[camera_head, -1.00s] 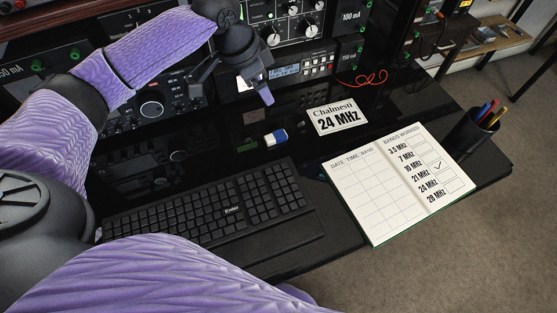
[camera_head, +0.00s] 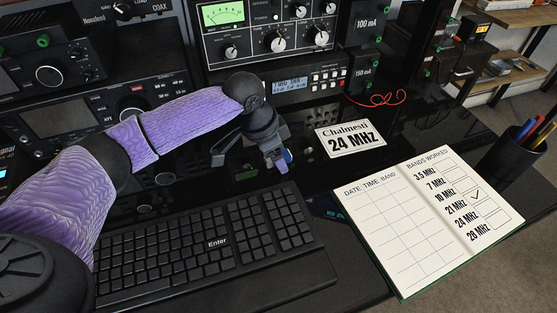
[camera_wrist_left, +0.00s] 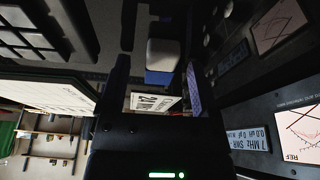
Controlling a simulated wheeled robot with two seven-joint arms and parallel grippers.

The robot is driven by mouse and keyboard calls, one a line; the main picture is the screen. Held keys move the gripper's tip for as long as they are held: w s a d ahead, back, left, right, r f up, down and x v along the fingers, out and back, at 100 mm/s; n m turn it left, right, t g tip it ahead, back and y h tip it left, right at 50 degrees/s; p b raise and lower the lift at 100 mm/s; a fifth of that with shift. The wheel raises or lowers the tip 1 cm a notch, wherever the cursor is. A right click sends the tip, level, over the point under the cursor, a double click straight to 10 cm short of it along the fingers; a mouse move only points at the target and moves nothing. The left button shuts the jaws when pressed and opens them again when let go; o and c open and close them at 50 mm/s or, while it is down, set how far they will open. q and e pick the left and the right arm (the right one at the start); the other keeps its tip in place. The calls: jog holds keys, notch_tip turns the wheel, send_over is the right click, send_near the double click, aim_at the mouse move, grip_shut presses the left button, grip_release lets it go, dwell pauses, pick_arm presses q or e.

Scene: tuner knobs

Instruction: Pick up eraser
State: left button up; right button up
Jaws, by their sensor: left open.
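The eraser, white with a blue sleeve, lies on the black desk behind the keyboard. In the head view only part of the eraser (camera_head: 288,156) shows, because my left gripper (camera_head: 277,160) is over it and hides the rest. In the left wrist view the eraser (camera_wrist_left: 162,58) shows between the two fingers of my left gripper (camera_wrist_left: 158,80), with a gap on either side. The gripper is open. My right gripper is not in view.
A black keyboard (camera_head: 215,245) lies in front of the gripper. A card marked 24 MHz (camera_head: 350,138) and an open logbook (camera_head: 430,215) lie to the right, with a pen cup (camera_head: 515,158) beyond. Radio equipment (camera_head: 270,35) stands close behind.

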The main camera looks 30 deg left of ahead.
pick_arm(q)
jog(key=c, duration=0.9)
grip_shut()
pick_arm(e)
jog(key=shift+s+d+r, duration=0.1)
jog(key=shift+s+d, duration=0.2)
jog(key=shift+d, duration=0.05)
pick_arm(q)
jog(key=shift+r, duration=0.1)
notch_tip(320, 180, up, 10)
jog(key=p, duration=0.5)
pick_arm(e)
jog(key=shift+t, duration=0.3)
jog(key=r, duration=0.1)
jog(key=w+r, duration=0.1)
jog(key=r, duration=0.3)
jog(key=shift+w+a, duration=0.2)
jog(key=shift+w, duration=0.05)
